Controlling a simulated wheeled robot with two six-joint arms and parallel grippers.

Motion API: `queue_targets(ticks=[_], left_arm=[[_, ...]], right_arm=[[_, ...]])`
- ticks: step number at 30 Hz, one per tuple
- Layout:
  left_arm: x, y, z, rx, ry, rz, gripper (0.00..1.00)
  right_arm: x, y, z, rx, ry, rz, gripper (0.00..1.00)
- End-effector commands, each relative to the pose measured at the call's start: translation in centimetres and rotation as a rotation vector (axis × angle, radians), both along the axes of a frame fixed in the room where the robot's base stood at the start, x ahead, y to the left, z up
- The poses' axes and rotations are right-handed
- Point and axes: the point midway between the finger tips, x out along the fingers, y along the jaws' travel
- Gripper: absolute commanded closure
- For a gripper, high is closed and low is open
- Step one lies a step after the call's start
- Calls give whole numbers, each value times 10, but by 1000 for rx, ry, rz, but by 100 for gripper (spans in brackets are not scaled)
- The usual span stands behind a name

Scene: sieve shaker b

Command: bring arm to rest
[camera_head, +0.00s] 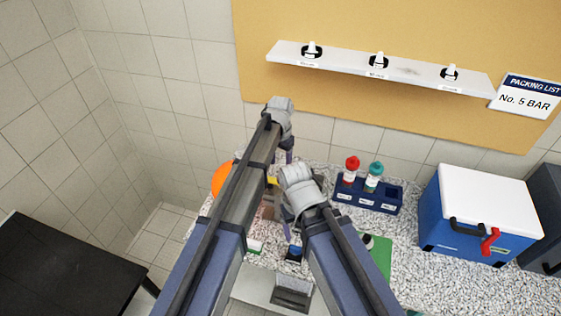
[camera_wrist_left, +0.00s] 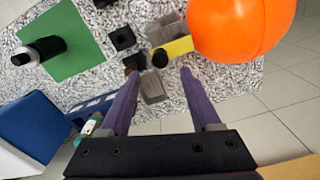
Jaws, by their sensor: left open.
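My left arm reaches up from the bottom of the head view. Its gripper (camera_head: 289,150) shows only partly, as a small purple piece near the wall. In the left wrist view the two purple fingers of this gripper (camera_wrist_left: 160,73) stand wide apart with nothing held between them. They are above the speckled bench, beside a large orange ball (camera_wrist_left: 240,30). The ball is partly hidden behind my left arm in the head view (camera_head: 221,180). My right arm also comes up from the bottom. A purple piece shows below its wrist, but its jaws cannot be made out.
The speckled bench (camera_head: 413,222) carries a blue bottle rack (camera_head: 368,197), a green mat (camera_head: 381,257) and a blue cooler with white lid (camera_head: 482,215). A white shelf (camera_head: 420,75) is on the wall. A black table (camera_head: 65,270) stands at left. A yellow piece (camera_wrist_left: 180,46) lies near the ball.

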Motion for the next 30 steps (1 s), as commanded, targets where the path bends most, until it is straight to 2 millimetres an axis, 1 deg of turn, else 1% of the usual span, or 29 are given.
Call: queue_targets(ticks=[9, 11, 13, 14, 17, 18, 23, 24, 27, 30], left_arm=[[-1, 0, -1, 0, 0, 1, 36], [-6, 1, -7, 1, 0, 4, 36], [-20, 4, -21, 6, 1, 15, 36], [-29, 6, -30, 8, 2, 22, 36], [-66, 14, -64, 21, 4, 53, 36], [-83, 18, -79, 27, 5, 69, 36], [-147, 33, -133, 52, 7, 134, 36], [-162, 38, -146, 58, 8, 151, 36], [-197, 47, -175, 74, 7, 187, 36], [-225, 55, -197, 85, 7, 220, 36]], right_arm=[[0, 0, -1, 0, 0, -1, 25], [0, 0, -7, 0, 0, 0, 25], [0, 0, -21, 0, -1, 1, 25], [0, 0, -30, 0, -1, 2, 25], [1, 0, -65, 1, -2, 7, 25], [1, 0, -79, 1, -3, 10, 25], [2, 0, -133, 2, -6, 19, 25], [2, 0, -146, 2, -6, 21, 25], [3, 0, -175, 3, -7, 26, 25], [3, 0, -198, 3, -9, 30, 25]])
